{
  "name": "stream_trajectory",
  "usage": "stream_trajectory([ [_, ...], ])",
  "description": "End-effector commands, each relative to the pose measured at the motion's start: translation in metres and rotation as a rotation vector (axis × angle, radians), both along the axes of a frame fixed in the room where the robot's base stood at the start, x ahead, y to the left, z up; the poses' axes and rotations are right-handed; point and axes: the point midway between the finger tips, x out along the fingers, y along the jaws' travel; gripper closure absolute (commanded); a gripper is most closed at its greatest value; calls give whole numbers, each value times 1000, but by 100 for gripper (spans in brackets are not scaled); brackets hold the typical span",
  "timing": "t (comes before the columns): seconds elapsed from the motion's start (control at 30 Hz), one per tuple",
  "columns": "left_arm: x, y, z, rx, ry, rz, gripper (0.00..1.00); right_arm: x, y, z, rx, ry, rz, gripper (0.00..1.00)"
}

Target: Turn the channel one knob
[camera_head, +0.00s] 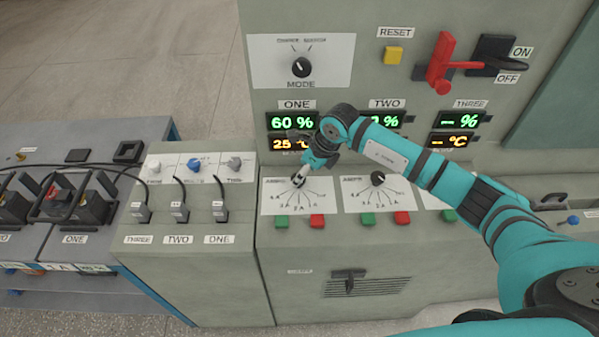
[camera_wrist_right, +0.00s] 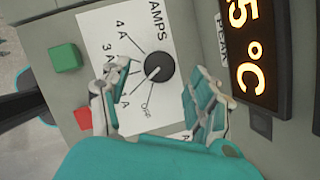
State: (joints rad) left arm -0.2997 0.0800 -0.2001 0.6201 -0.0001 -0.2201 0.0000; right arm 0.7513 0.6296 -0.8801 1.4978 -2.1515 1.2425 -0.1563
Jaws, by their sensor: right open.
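The channel one knob (camera_wrist_right: 159,68) is a round black knob on a white AMPS dial plate (camera_wrist_right: 150,35), marked OFF, 1 A, 3 A and 4 A, with one label hidden by a finger. A small white mark on the knob points down-left, about toward 1 A. My right gripper (camera_wrist_right: 160,92) is open, with one finger on each side of the knob and a visible gap to both. In the head view my right gripper (camera_head: 301,178) is over the channel one dial plate (camera_head: 317,204), below the ONE display, and mostly covers the knob. My left gripper is not in view.
Green (camera_head: 282,222) and red (camera_head: 317,220) buttons sit just under the dial. The channel two knob (camera_head: 378,178) is to the right. Above are the MODE knob (camera_head: 301,67), yellow RESET button (camera_head: 393,55) and red lever (camera_head: 441,62). Batteries with cables stand at left.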

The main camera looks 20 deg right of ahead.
Motion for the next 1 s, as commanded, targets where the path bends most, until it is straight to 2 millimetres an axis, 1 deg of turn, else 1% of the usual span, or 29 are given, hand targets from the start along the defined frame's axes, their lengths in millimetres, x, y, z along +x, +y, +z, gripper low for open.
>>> stream_trajectory([
  [0.1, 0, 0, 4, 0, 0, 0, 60, 4, 5, -16, 0, 3, -1, 38],
  [0.2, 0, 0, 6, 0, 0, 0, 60, 7, 7, -24, 1, 1, 1, 38],
  [0.33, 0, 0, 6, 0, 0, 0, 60, 8, 8, -29, -1, 0, 1, 38],
  [0.57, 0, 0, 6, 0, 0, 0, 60, 8, 8, -29, -1, 0, 1, 38],
  [0.67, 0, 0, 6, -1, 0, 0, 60, 8, 8, -29, -1, 0, 1, 50],
  [0.9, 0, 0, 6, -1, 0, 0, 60, 8, 8, -29, 0, 0, 0, 81],
  [1.0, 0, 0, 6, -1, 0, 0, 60, 8, 8, -29, 0, 0, 0, 93],
])
